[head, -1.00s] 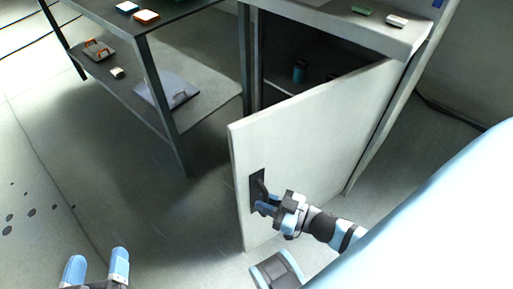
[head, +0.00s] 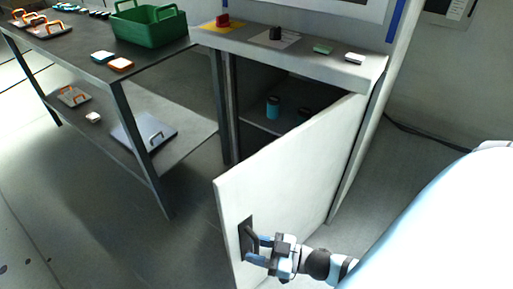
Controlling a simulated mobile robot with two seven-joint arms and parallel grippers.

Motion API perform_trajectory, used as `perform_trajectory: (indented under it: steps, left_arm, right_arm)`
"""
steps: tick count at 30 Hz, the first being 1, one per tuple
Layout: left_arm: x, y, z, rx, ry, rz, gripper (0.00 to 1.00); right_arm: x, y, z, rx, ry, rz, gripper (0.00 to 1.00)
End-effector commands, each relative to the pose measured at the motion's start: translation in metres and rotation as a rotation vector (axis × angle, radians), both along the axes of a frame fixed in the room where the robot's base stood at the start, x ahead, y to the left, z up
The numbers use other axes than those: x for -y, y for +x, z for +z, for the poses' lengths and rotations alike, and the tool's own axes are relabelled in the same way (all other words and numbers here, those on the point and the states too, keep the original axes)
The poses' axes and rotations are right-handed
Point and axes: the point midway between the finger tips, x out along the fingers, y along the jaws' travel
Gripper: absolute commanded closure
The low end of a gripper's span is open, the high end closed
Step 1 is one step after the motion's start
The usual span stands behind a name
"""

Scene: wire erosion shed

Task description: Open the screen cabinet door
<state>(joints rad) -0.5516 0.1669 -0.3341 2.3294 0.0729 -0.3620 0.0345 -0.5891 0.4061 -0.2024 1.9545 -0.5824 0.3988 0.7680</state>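The white screen cabinet door (head: 298,172) stands ajar, swung out from the cabinet, its hinge side at the right. Its dark handle (head: 248,238) sits low near the door's free left edge. My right gripper (head: 256,250) is at the handle, its blue fingers around the lower part of the handle bar; it appears shut on it. The cabinet interior (head: 258,100) shows behind the door, with a blue-green canister (head: 273,107) on a shelf and a dark item (head: 304,116) partly hidden by the door. My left gripper is out of view.
A dark two-level bench (head: 175,55) stands at the left, with a green crate (head: 150,28) on top and a grey handled plate (head: 143,133) below. The cabinet ledge (head: 320,65) holds small items. Floor between bench and door is clear.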

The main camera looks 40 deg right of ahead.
Motion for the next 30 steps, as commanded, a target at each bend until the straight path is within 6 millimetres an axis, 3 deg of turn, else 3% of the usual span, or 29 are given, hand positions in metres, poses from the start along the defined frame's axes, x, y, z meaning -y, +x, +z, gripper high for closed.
perform_trajectory:
  steps: [4, 8, 12, 17, 24, 30]
  left_arm:
    - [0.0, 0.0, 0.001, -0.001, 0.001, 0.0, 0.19]
    - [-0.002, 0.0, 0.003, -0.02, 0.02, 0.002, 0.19]
    - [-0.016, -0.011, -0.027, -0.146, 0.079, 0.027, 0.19]
    - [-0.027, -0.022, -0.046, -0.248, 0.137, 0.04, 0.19]
    - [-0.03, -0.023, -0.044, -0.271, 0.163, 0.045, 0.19]
    - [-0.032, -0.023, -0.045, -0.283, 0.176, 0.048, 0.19]
  right_arm:
    - [0.0, 0.0, 0.003, 0.001, -0.001, 0.0, 0.59]
    - [0.0, 0.0, 0.018, 0.002, -0.001, 0.001, 0.59]
    - [0.0, 0.0, 0.048, 0.002, -0.001, 0.002, 0.59]
    - [-0.001, 0.0, 0.092, 0.007, 0.001, 0.005, 0.59]
    - [-0.001, 0.0, 0.149, 0.004, 0.001, 0.004, 0.59]
    - [0.0, 0.0, 0.184, 0.003, 0.0, 0.002, 0.59]
